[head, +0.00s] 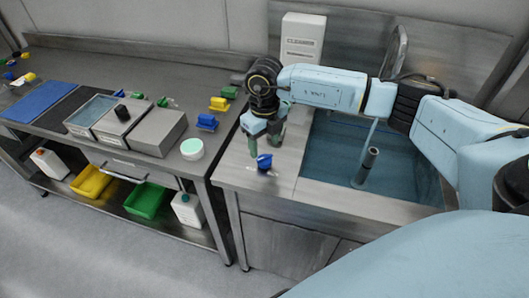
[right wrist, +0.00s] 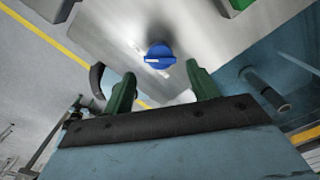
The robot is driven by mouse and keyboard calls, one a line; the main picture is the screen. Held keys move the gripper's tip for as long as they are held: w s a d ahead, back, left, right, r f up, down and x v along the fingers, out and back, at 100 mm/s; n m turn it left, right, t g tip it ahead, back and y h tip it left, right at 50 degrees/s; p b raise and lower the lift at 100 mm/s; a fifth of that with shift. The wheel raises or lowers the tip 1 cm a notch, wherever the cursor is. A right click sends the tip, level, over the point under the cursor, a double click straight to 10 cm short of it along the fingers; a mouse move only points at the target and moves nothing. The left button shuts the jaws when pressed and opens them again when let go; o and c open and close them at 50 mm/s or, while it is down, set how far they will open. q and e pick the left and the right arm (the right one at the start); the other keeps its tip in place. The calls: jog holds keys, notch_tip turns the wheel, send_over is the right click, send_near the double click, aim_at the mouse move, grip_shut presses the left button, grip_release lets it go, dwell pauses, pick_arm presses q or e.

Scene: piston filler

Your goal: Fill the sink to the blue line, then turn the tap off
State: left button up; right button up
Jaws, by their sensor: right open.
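The blue tap knob (head: 264,161) sits on the steel counter left of the sink; it also shows in the right wrist view (right wrist: 159,57). My right gripper (head: 266,141) is open and empty above the knob, its green fingers pointing down, apart from it. The sink (head: 345,200) is right of the knob and holds bluish water (head: 325,150). A dark upright pipe (head: 367,166) stands in it. A pale streak like a water stream runs down behind the pipe. The spout (head: 397,48) is partly hidden by my right arm. I cannot make out the blue line. My left gripper is out of view.
A white cleaner dispenser (head: 302,42) is on the back wall. Counter around the knob is clear.

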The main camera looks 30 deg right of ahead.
aim_at(264, 159)
notch_tip(264, 159, up, 8)
jog(key=shift+f, duration=0.15)
dwell(0.5)
